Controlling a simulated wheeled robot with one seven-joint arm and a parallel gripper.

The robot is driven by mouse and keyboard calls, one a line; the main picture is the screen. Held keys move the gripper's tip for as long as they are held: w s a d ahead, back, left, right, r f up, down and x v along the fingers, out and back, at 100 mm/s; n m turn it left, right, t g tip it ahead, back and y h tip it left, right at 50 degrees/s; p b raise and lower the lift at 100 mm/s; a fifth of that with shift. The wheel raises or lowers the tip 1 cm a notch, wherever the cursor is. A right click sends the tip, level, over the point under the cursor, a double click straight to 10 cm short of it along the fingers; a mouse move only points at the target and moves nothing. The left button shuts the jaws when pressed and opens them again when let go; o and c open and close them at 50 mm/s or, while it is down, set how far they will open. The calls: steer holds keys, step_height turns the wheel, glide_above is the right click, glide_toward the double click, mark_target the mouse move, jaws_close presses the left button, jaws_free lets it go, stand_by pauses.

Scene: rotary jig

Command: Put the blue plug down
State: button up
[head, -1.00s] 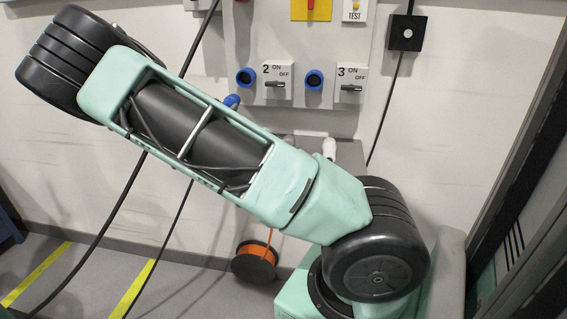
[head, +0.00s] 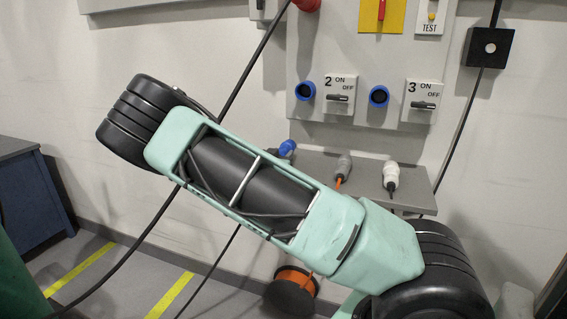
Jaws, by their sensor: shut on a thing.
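The blue plug (head: 287,148) shows in the head view just above my forearm, at the left end of the grey shelf (head: 318,165). Its lower part is hidden behind my arm. I cannot tell whether it touches the shelf. My gripper is hidden behind my own arm, so its fingers do not show.
A grey plug (head: 343,166) with an orange cable and a white plug (head: 390,177) are at the shelf. Blue sockets (head: 379,96) and switches (head: 338,97) are on the panel above. An orange cable reel (head: 291,290) is below. Black cables (head: 243,92) hang around my arm.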

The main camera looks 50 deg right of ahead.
steer(key=shift+f, duration=1.15)
steer(key=shift+f, duration=0.1)
steer(key=shift+f, duration=0.15)
steer(key=o, duration=1.2)
